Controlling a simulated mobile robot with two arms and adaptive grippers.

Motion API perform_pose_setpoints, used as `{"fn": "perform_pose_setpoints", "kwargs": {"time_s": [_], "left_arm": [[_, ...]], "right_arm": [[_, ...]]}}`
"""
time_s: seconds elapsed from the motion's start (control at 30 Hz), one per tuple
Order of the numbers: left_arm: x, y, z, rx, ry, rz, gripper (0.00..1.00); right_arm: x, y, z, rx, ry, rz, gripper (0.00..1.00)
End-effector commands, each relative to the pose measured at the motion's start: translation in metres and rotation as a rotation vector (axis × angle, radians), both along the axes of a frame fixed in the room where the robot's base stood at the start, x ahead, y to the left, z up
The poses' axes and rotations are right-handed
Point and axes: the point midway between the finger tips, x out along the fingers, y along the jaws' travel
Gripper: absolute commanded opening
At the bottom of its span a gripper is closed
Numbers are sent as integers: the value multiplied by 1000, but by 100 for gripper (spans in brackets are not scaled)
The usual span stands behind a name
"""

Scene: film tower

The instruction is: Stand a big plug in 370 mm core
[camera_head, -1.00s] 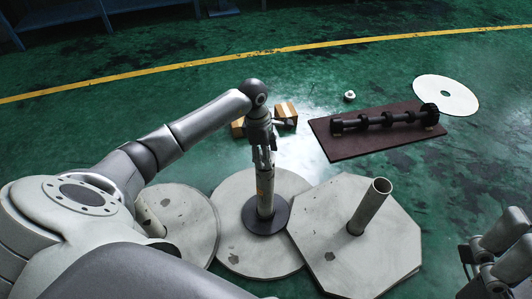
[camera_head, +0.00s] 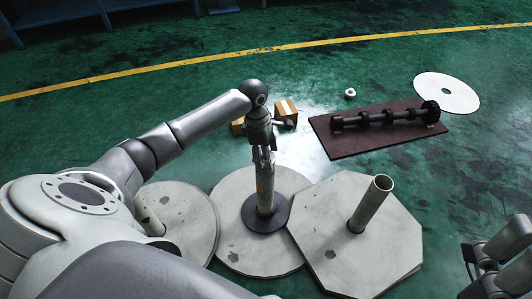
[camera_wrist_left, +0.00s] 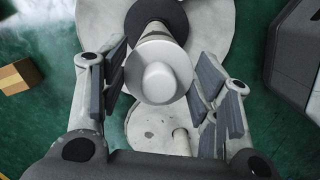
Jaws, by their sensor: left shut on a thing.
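My left gripper (camera_head: 262,160) is at the top of the middle upright core (camera_head: 265,195), which rises from a black disc (camera_head: 267,222) on a round pale plate. In the left wrist view, a pale round plug (camera_wrist_left: 160,78) with a raised knob lies between the fingers of my left gripper (camera_wrist_left: 163,85), in line with the core's top end. The gripper is shut on the plug. How deep the plug sits is hidden. My right gripper (camera_head: 482,272) is at the lower right, away from the cores; its opening is unclear.
A second tube (camera_head: 371,205) stands on an octagonal plate (camera_head: 335,262) at right; a third (camera_head: 148,216) stands on a round plate at left, partly behind my arm. Cardboard boxes (camera_head: 287,108), a small white ring (camera_head: 350,93), a brown board (camera_head: 340,145) with a dark shaft and a white disc (camera_head: 447,92) lie beyond.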

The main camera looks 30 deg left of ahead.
Motion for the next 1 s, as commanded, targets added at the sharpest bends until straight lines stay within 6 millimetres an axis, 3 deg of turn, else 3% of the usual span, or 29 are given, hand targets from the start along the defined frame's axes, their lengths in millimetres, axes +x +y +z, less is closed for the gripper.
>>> {"fn": "perform_pose_setpoints", "kwargs": {"time_s": [0.23, 0.27, 0.47, 0.8, 1.0], "left_arm": [[0, 0, -6, 0, -1, 0, 34], [0, 0, -6, 0, -1, 0, 58], [0, 0, -5, 0, -1, 0, 82], [0, 0, -4, 0, -1, 0, 82], [0, 5, 20, 3, -4, 0, 82]], "right_arm": [[0, 0, -5, 0, 4, 0, 97], [0, 0, -5, 0, 5, 0, 97], [0, 0, -6, 0, 12, -1, 97], [-1, -1, -3, 3, 1, -4, 97], [0, -1, -3, 2, 3, -3, 97]]}}
